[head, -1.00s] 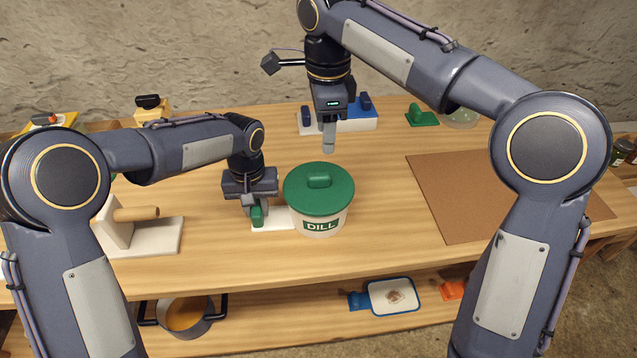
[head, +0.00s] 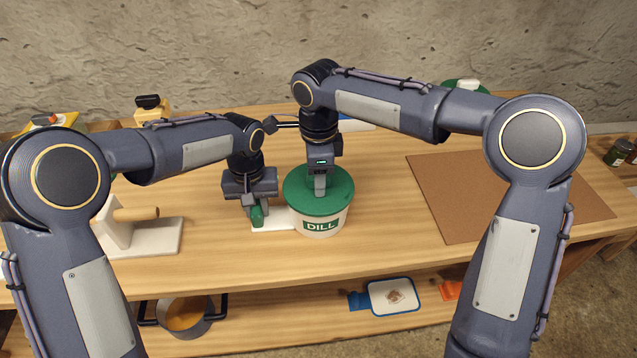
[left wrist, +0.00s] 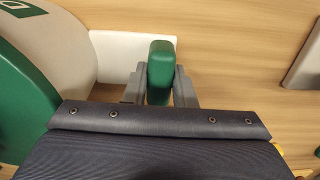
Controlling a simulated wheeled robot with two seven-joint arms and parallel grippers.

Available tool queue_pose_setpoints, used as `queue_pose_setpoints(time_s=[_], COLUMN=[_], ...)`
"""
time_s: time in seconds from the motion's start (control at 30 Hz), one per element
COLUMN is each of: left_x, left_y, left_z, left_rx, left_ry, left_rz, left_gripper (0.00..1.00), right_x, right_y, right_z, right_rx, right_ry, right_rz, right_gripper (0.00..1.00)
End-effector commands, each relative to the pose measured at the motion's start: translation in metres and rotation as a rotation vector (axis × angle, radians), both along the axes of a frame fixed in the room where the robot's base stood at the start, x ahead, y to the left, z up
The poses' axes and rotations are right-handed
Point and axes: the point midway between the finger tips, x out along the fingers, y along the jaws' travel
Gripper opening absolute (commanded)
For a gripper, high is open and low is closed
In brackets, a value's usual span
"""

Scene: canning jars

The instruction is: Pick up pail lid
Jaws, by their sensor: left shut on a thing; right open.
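The green pail lid (head: 335,204) sits on the white pail (head: 333,228) labelled DILL. Both also show at the left edge of the left wrist view, the lid (left wrist: 22,110) and the pail wall (left wrist: 65,35). My right gripper (head: 320,190) is open, pointing down over the lid's middle, where it covers the lid's grip. Whether the fingers touch the grip cannot be told. My left gripper (head: 257,216) is shut on a green handle (left wrist: 160,72), beside a white plate (left wrist: 115,58) at the pail's left.
A white stand with a wooden roller (head: 135,214) stands left of my left gripper. A brown mat (head: 455,200) lies to the right. A pot (head: 185,318) and a blue-rimmed tray (head: 393,297) are on the lower shelf. The table in front of the mat is clear.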

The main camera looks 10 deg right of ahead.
Motion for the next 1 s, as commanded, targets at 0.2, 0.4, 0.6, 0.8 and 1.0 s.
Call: queue_pose_setpoints(time_s=[0.2,0.4,0.6,0.8,1.0], left_x=[0.000,0.000,0.000,0.000,0.000], left_y=[0.000,0.000,0.000,0.000,0.000], left_z=[0.000,0.000,0.000,0.000,0.000], left_rx=[0.000,0.000,0.000,0.000,0.000], left_ry=[0.000,0.000,0.000,0.000,0.000], left_rz=[0.000,0.000,0.000,0.000,0.000], left_gripper=[0.00,0.00,0.00,0.00,0.00], right_x=[0.000,0.000,0.000,0.000,0.001], right_y=[0.000,0.000,0.000,0.000,0.000], right_z=[-0.002,-0.002,-0.002,-0.001,0.018], right_rx=[0.000,0.000,0.000,0.000,0.001], right_ry=[-0.001,-0.001,-0.001,-0.001,-0.006], right_rz=[0.000,0.000,0.000,0.000,-0.001], right_gripper=[0.47,0.26,0.00,0.00,0.00])
